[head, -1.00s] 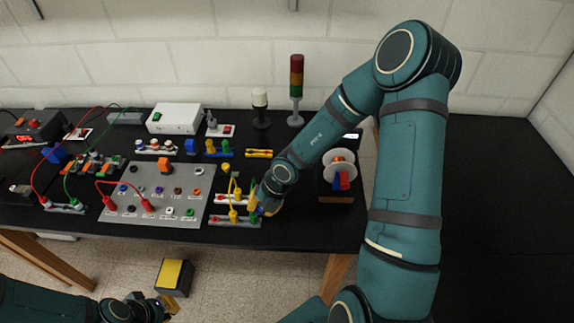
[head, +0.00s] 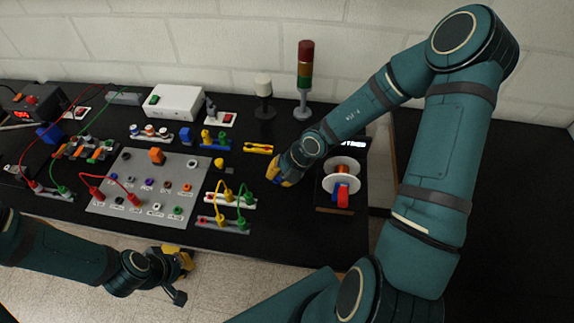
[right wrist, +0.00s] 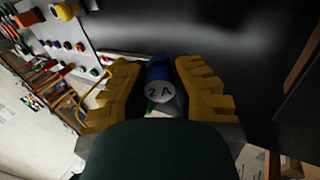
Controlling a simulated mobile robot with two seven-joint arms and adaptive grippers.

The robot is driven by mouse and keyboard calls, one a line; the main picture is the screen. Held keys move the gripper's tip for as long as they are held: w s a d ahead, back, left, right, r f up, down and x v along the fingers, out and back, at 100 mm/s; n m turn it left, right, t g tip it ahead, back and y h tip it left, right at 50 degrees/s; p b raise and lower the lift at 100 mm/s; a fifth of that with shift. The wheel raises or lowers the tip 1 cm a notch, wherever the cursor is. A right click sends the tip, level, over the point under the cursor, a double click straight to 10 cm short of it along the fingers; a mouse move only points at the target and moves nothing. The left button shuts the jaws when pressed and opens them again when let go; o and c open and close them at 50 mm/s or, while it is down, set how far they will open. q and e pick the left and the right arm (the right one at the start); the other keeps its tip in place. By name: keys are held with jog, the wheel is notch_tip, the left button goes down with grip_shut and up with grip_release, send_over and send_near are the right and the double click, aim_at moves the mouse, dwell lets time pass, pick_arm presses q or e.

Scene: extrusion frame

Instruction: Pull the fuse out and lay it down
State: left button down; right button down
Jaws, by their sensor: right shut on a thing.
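The fuse (right wrist: 158,80) is a blue and grey cylinder marked 2A. In the right wrist view it sits between the yellow fingers of my right gripper (right wrist: 158,92), which is shut on it. In the head view my right gripper (head: 284,176) is over the black bench, right of the grey socket panel (head: 140,203) and apart from it. The fuse is hidden there by the gripper. My left gripper (head: 176,272) is low in front of the bench. Whether its fingers are open is unclear.
A signal tower (head: 304,80) and a white-topped lamp (head: 263,95) stand behind. Bare black bench lies in front of the gripper.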

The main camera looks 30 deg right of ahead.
aim_at(280, 172)
jog(key=shift+w+d, duration=0.1)
jog(key=shift+d, duration=0.1)
jog(key=shift+a+f, duration=0.1)
jog(key=shift+f, duration=0.95)
jog(key=shift+f+b, duration=0.3)
jog(key=shift+f, duration=0.5)
jog(key=shift+f+b, duration=0.3)
jog(key=shift+f, duration=0.15)
jog(key=shift+f+b, duration=0.7)
jog(key=shift+b, duration=0.2)
jog(key=c, duration=0.9)
grip_release()
jog(key=shift+r, duration=5.05)
